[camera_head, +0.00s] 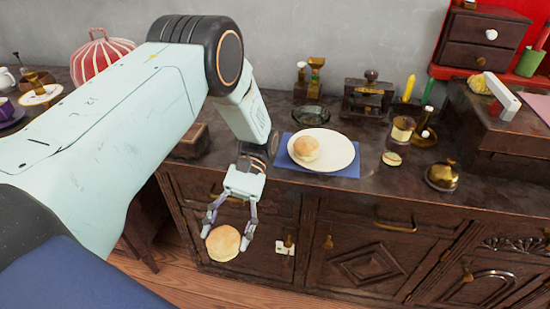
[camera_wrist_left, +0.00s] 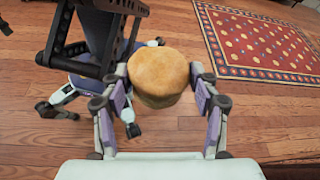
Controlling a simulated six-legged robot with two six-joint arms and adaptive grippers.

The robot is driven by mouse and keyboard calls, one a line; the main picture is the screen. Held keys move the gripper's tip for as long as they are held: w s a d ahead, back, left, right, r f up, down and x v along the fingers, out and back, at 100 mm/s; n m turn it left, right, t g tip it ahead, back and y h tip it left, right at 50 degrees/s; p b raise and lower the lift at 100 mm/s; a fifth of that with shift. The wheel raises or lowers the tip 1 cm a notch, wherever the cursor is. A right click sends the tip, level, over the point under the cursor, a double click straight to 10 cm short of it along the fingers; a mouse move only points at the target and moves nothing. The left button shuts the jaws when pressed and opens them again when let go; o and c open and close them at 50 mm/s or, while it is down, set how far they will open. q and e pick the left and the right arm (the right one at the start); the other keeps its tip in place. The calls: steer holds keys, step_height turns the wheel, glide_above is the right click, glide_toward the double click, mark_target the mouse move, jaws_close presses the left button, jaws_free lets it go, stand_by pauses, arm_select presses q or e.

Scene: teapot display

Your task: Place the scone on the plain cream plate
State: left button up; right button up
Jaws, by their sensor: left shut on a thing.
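My left gripper (camera_head: 226,238) is shut on a round golden-brown scone (camera_head: 222,244) and holds it in the air in front of the cabinet doors, below the counter top. In the left wrist view the scone (camera_wrist_left: 158,72) sits between the two fingers (camera_wrist_left: 160,92), with a thick pale side. The plain cream plate (camera_head: 338,150) lies on a blue napkin (camera_head: 335,172) on the counter, up and to the right of the gripper. Another similar round bun (camera_head: 306,149) rests on the left part of this plate. My right gripper is not in view.
A glass dish (camera_head: 311,115) stands behind the plate, and a dark wooden box (camera_head: 190,142) stands to its left. A small jar (camera_head: 402,129) and a brass bell (camera_head: 443,175) are to the right. The counter's front edge lies between scone and plate. A red rug (camera_wrist_left: 260,45) covers some floor.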

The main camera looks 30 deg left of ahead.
arm_select(q)
steer(key=w+d+r+n+t+h, duration=0.4)
steer(key=n+t, duration=0.6)
steer(key=n, duration=0.1)
steer(key=w+d+r+n+t+h, duration=0.3)
steer(key=w+r+n+t+h, duration=0.1)
steer(key=n+t, duration=0.7)
steer(key=shift+w+d+n+h, duration=0.35)
steer(key=shift+w+n+h, duration=0.1)
steer(key=shift+n+h, duration=0.3)
